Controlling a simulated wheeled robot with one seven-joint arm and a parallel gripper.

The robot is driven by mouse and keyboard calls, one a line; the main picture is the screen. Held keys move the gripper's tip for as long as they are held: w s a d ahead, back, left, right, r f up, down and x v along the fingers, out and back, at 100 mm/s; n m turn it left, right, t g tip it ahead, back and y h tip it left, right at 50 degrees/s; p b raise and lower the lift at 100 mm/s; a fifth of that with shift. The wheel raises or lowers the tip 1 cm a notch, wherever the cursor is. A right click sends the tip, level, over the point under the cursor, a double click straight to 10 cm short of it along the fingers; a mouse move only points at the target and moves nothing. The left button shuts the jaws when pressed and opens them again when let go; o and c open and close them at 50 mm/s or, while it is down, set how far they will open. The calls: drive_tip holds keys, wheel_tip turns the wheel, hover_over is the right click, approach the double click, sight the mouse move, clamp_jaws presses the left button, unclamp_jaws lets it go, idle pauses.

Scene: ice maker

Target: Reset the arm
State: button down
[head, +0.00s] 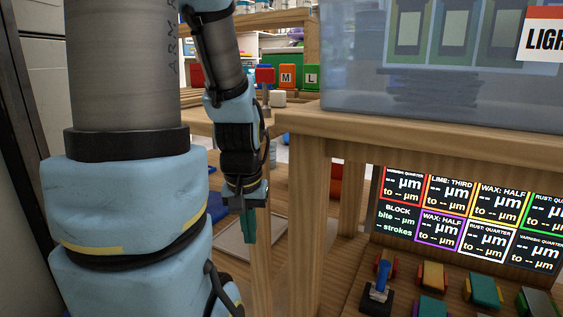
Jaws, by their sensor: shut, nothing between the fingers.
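My arm fills the left part of the head view, with blue padded covers and grey links. My gripper (249,228) hangs from the arm and points down, its teal fingers together with nothing between them. It hangs just left of a wooden post of the bench, over a pale flat panel (235,248) low behind it. I cannot tell whether the fingers touch the post. No ice maker can be made out in this view.
A wooden bench (420,128) on the right carries a translucent bin (440,70). Below it are a display (470,215), a blue-handled joystick (378,280) and several coloured blocks (485,290). Green and orange boxes (287,77) stand on shelves behind. A dark upright edge is at far left.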

wheel_tip(320, 180, up, 36)
drive_tip(key=p, duration=3.5)
